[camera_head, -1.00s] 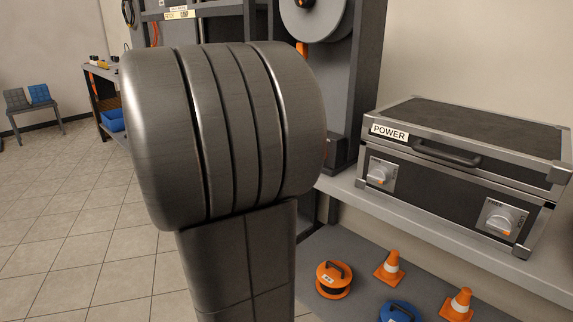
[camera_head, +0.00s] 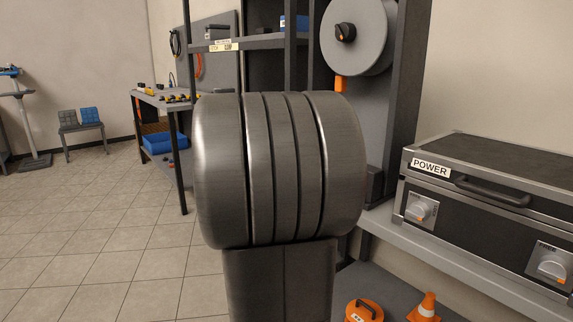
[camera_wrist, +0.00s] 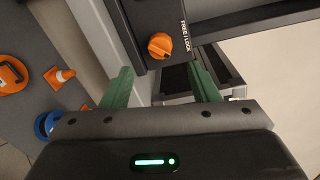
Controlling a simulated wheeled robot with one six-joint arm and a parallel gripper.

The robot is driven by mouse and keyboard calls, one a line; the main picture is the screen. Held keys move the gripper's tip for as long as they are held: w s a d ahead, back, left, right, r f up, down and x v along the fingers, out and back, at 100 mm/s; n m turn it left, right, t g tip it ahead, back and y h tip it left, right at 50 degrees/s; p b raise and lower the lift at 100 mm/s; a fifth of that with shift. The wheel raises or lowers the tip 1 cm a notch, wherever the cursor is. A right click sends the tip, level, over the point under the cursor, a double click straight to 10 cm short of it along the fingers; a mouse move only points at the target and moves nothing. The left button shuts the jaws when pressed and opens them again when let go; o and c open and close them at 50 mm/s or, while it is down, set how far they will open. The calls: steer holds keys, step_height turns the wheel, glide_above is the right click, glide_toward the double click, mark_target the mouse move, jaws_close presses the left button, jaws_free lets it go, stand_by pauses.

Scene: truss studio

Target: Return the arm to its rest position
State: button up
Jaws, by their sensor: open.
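My gripper (camera_wrist: 162,86) shows in the wrist view, its two green fingers apart with no object held between them. An orange knob (camera_wrist: 160,46) on a dark panel, beside a label reading FREE and LOCK, lies beyond the fingers, between them in the picture. I cannot tell its exact distance from the fingertips. In the head view my own dark arm link (camera_head: 280,170) fills the middle; my gripper does not show there.
A POWER case (camera_head: 470,212) with two knobs stands on the bench (camera_head: 440,262) at right. A cone (camera_head: 424,308) and an orange reel (camera_head: 363,311) sit below. A shelf and a wall-side reel (camera_head: 358,36) stand behind my arm. The tiled floor (camera_head: 100,230) at left is open.

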steer(key=b+x, duration=0.1)
steer(key=x, duration=0.6)
steer(key=shift+w+d, duration=0.15)
steer(key=shift+d, duration=0.05)
steer(key=shift+a, duration=0.1)
